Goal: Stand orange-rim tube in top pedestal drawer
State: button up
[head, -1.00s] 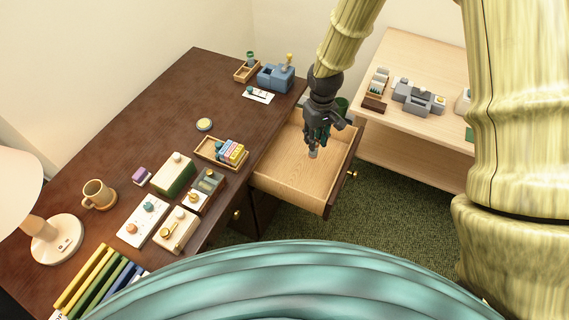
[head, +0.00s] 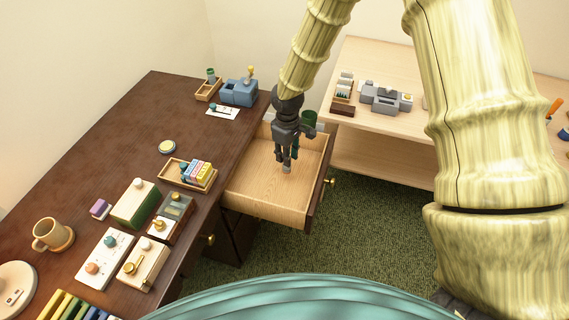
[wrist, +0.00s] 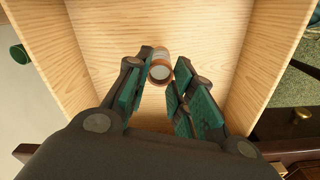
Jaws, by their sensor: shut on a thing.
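The orange-rim tube (wrist: 160,68) is between my fingertips in the wrist view, its round end with a brownish-orange rim facing the camera. In the head view only a small pale end of the tube (head: 286,169) shows below the fingers. My gripper (head: 286,160) points down inside the open top pedestal drawer and is shut on the tube. The drawer (head: 252,187) has a pale wooden floor and looks otherwise empty around the tube; its walls (wrist: 88,30) also show in the wrist view. I cannot tell whether the tube touches the drawer floor.
The dark desk (head: 130,140) left of the drawer holds a tray of coloured boxes (head: 190,174), a mug (head: 50,234) and several small devices. A pale shelf table (head: 375,140) stands to the right. A green cylinder (head: 309,117) is behind the drawer.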

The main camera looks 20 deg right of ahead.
jog(key=shift+f, duration=2.25)
jog(key=shift+f, duration=0.15)
jog(key=o, duration=0.8)
notch_tip(320, 180, up, 12)
jog(key=shift+s+r+b, duration=0.1)
jog(key=shift+r+b, duration=0.05)
jog(key=shift+b, duration=0.15)
